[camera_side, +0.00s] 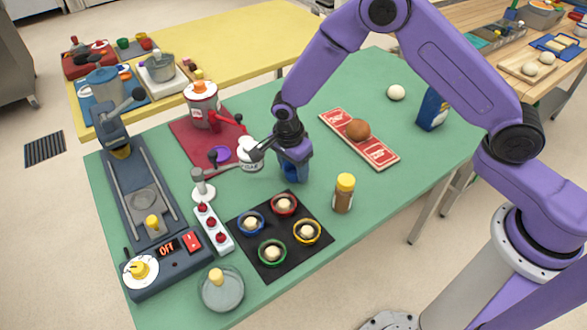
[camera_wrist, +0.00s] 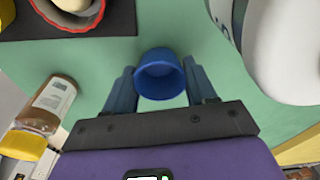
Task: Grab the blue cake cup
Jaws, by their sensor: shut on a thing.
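A plain blue cup (camera_wrist: 161,76) sits between the two blue fingers of my gripper (camera_wrist: 158,72) in the wrist view, its round opening towards the camera. My gripper is shut on it. In the side view my gripper (camera_side: 293,172) points down near the middle of the green table, behind the black mat; the cup is hard to tell from the blue fingers there. I cannot tell whether the cup touches the table. Another blue-rimmed cup (camera_side: 251,223) with a pale ball in it stands on the mat.
The black mat (camera_side: 270,238) also holds red (camera_side: 284,205), yellow (camera_side: 307,232) and green (camera_side: 272,253) cups. A yellow-capped bottle (camera_side: 343,194) stands right of the mat. A white jar (camera_side: 250,155) is close left of my gripper. A red board (camera_side: 359,139) lies to the right.

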